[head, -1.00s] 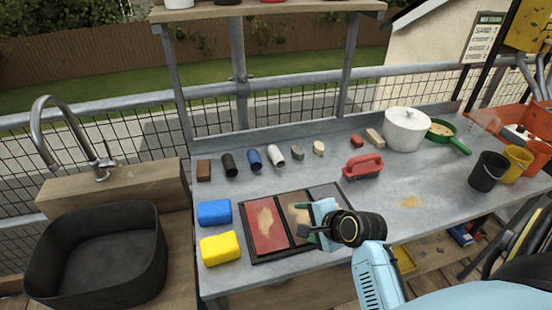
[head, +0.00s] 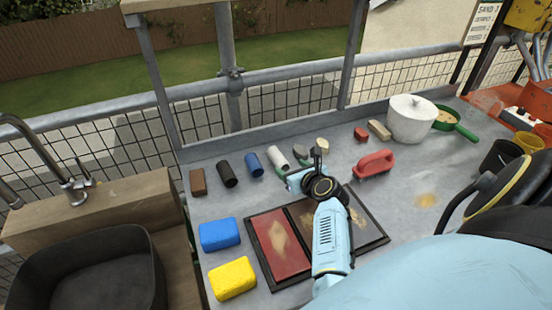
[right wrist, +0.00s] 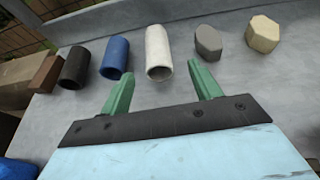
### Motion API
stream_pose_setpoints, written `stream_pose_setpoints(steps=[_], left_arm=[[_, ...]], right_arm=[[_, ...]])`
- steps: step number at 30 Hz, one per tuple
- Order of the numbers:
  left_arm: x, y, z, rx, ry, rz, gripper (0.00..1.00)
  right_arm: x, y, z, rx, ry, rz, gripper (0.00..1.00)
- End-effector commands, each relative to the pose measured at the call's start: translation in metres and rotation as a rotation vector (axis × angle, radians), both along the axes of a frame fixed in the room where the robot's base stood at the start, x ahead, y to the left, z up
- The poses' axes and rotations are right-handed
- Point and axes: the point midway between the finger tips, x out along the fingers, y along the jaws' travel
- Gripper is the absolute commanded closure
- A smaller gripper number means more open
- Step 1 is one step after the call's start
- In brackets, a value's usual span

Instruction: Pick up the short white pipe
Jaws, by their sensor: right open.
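The short white pipe (head: 278,157) lies on the grey worktop, in a row between a blue pipe (head: 253,164) and a grey block. In the right wrist view the white pipe (right wrist: 158,53) lies ahead of the fingers, its open end facing me. My right gripper (head: 298,170) is close to the near side of the white pipe. Its green fingers, clear in the right wrist view (right wrist: 162,88), are open and apart, with nothing between them. The pipe's near end lies just beyond the gap between the fingertips. My left gripper is not in view.
A black pipe (right wrist: 75,67) and a brown block (head: 197,182) lie left of the blue pipe. A grey block (right wrist: 208,42) and a beige block (right wrist: 262,34) lie to the right. A red-handled brush (head: 373,164) and a framed tray (head: 253,254) are nearby.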

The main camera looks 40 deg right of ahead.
Motion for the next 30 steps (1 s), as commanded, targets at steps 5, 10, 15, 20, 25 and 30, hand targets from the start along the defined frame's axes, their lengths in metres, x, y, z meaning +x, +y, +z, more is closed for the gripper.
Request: stream_pose_setpoints(steps=[5,10,15,20,25,30], left_arm=[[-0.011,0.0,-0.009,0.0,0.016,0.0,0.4],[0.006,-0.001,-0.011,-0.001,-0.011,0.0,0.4],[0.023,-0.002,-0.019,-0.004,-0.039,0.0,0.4],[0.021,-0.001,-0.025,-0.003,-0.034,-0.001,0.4],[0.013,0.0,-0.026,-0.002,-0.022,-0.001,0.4],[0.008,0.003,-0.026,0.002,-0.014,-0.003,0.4]], right_arm=[[0.023,-0.005,-0.01,0.0,-0.001,0.0,0.37],[0.033,-0.007,-0.013,-0.002,-0.001,0.002,0.37],[0.058,-0.01,-0.019,-0.003,0.0,0.002,0.37],[0.074,-0.013,-0.026,-0.002,0.001,0.002,0.37],[0.077,-0.014,-0.026,-0.002,0.001,0.002,0.37],[0.077,-0.014,-0.026,-0.002,0.001,0.002,0.42]])
